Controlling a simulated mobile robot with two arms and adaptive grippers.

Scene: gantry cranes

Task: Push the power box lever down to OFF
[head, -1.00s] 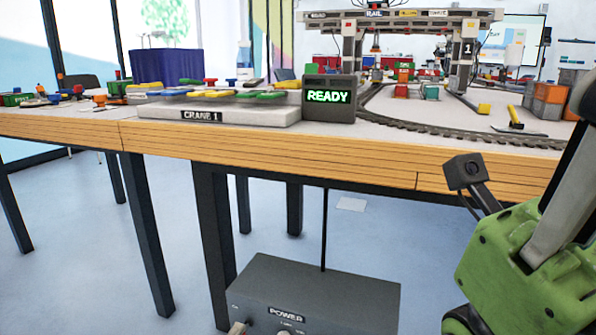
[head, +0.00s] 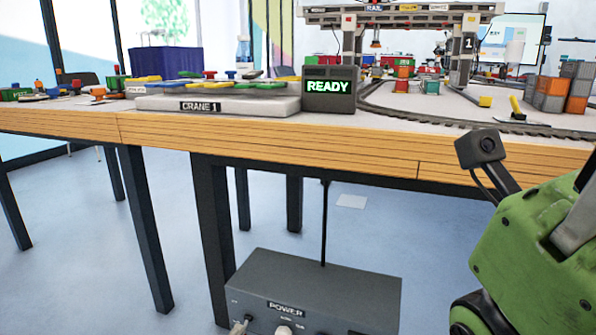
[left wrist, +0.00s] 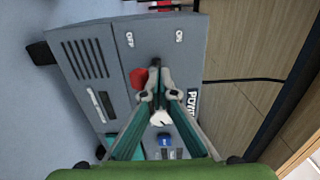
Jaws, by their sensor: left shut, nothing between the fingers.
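The grey power box (head: 330,284) stands on the floor under the table edge; only its top and upper front show in the head view. In the left wrist view its panel (left wrist: 105,38) appears turned sideways, with OFF at left and ON at right. The lever's red end (left wrist: 139,78) lies on the OFF side of the panel in the picture. My left gripper (left wrist: 160,84) is shut and empty, its fingertips close against the lever's ON side; contact is unclear. In the head view only a bit of the left gripper (head: 240,326) shows at the bottom edge.
A white knob (left wrist: 161,118) and a blue button (left wrist: 164,141) sit near the fingers. The wooden table (head: 270,150) overhangs the box, with dark legs (head: 212,230) to its left. A READY display (head: 330,88) stands on the table. Floor left is clear.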

